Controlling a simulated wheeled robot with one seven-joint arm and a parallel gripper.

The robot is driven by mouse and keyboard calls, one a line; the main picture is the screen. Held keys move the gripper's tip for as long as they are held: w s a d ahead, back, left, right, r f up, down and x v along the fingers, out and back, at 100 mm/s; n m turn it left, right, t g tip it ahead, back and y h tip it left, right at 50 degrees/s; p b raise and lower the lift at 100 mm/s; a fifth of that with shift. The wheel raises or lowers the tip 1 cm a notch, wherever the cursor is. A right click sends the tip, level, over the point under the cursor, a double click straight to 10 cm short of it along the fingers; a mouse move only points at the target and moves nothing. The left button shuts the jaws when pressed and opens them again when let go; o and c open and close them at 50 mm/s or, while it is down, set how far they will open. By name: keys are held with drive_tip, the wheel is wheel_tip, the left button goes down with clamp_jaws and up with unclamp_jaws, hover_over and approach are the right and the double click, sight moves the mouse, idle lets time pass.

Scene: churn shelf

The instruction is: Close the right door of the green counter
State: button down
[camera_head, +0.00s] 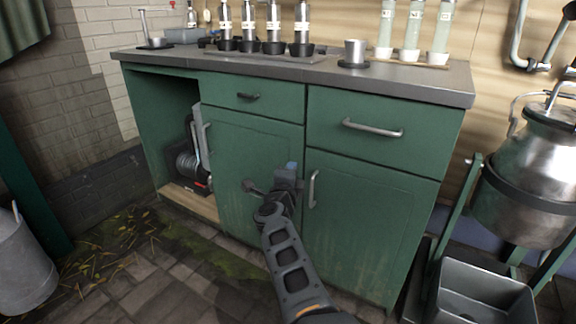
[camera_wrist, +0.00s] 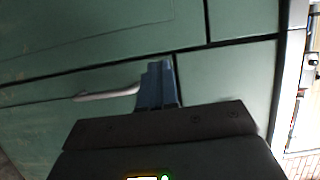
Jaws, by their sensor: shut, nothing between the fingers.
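The green counter (camera_head: 255,138) stands ahead with a grey top. Its right door (camera_head: 365,215), below the wide drawer, looks flush with the front in the head view; a small gap cannot be ruled out. The door's upright handle (camera_head: 312,189) is near its left edge. My gripper (camera_head: 290,169), with blue fingertips, is shut and empty, just left of that handle and in front of the seam between the doors. In the wrist view the shut fingers (camera_wrist: 158,85) are close to the green front, beside a pale handle (camera_wrist: 108,93). Whether they touch cannot be told.
The middle door (camera_head: 235,165) looks closed; the left compartment (camera_head: 165,115) is open with items inside. A metal churn (camera_head: 525,185) on a green stand and a grey bin (camera_head: 480,295) are at the right. A bucket (camera_head: 22,255) stands at the left. Bottles stand on top.

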drive_tip(key=s+a+p, duration=0.4)
drive_tip(key=s+a, duration=0.1)
drive_tip(key=s, duration=0.3)
drive_tip(key=s+d+f+n+t, duration=0.1)
drive_tip(key=s+d+f+n, duration=0.3)
drive_tip(key=s+d, duration=0.45)
drive_tip(key=s+d+f+n, duration=0.3)
drive_tip(key=s+d+f, duration=0.15)
drive_tip(key=d, duration=0.75)
drive_tip(key=s+d+n+g+y, duration=0.15)
drive_tip(key=s+d+n, duration=0.35)
drive_tip(key=s, duration=0.9)
drive_tip(key=s+d+n+t+y, duration=0.15)
drive_tip(key=s+d+n, duration=0.25)
drive_tip(key=s, duration=1)
drive_tip(key=s+a+r+n+g, duration=0.2)
drive_tip(key=s+r, duration=0.5)
drive_tip(key=s, duration=0.3)
drive_tip(key=s+a+r+n+g, duration=0.1)
drive_tip(key=s+r+n+g, duration=0.1)
drive_tip(key=s+r, duration=0.65)
wheel_tip(320, 180, up, 21)
drive_tip(key=s+p, duration=0.1)
drive_tip(key=p, duration=2.2)
